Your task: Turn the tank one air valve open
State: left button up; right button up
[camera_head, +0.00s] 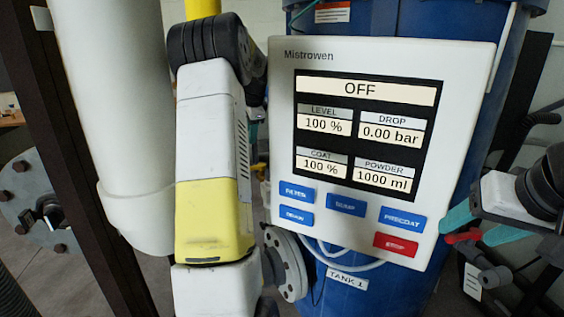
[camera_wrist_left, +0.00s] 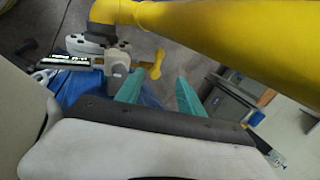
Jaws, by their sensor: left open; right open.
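The blue tank (camera_head: 345,290) carries a "TANK 1" label and stands behind the control panel (camera_head: 283,120), whose screen reads OFF. In the left wrist view my left gripper (camera_wrist_left: 158,88) is open, with two teal fingers apart and empty. A yellow valve handle (camera_wrist_left: 156,66) on a grey fitting (camera_wrist_left: 118,66) shows just beyond the fingertips; I cannot tell whether they touch. In the head view my left arm hides most of its gripper. My right gripper (camera_head: 482,226) is open at the right, with a red handle (camera_head: 462,237) appearing between its teal fingers. No label tells which handle is the air valve.
A thick yellow pipe (camera_wrist_left: 220,42) crosses the left wrist view close to the left gripper. A large white pipe (camera_head: 112,100) and a dark post (camera_head: 62,130) stand at the left. A grey flange (camera_head: 291,264) sits below the panel. Grey cabinets (camera_wrist_left: 232,105) stand farther off.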

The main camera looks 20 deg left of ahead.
pick_arm(q)
notch_tip(320, 180, down, 3)
jog(key=w, duration=0.3)
send_near(254, 168)
jog(key=a, duration=0.2)
jog(key=shift+m+g+h, duration=0.3)
jog(key=x, duration=0.8)
jog(key=shift+w, duration=0.35)
grip_shut()
dwell(0.5)
